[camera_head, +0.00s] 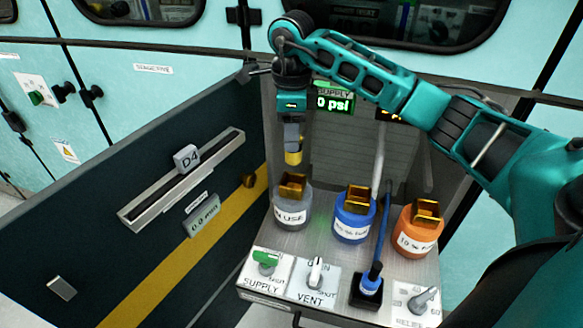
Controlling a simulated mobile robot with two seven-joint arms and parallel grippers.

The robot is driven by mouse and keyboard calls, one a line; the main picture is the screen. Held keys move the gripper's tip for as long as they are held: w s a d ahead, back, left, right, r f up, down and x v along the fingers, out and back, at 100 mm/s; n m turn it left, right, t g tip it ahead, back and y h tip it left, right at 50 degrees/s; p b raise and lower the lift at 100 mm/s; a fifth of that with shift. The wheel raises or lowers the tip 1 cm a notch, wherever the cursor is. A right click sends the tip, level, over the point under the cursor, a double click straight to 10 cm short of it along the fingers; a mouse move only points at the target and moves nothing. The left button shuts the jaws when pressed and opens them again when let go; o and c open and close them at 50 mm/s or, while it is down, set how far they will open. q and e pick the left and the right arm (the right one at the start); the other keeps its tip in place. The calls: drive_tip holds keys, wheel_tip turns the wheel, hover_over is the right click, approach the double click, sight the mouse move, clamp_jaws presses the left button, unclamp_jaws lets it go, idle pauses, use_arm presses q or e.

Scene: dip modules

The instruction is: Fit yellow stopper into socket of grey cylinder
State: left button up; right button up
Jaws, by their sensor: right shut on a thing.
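The grey cylinder (291,214) stands at the left of a row of three on the metal bench, with a white label and a gold socket (293,186) on top. My right gripper (293,141) points down above this cylinder and is shut on the yellow stopper (293,157). The stopper shows just below the fingers, over the socket with a small gap in the picture. Its upper part is hidden by the gripper. My left gripper is not in view.
A blue cylinder (353,216) and an orange cylinder (416,234) stand to the right, each with a gold socket. Green supply (265,260) and white vent (315,270) valves and a blue-handled tool (371,279) are in front. A dark panel (110,250) rises at left.

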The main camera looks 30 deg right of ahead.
wheel_tip(320, 180, down, 9)
drive_tip(key=shift+r, duration=0.1)
idle(0.3)
drive_tip(key=shift+f, duration=0.25)
drive_tip(key=o, duration=1)
drive_tip(key=shift+r, duration=0.1)
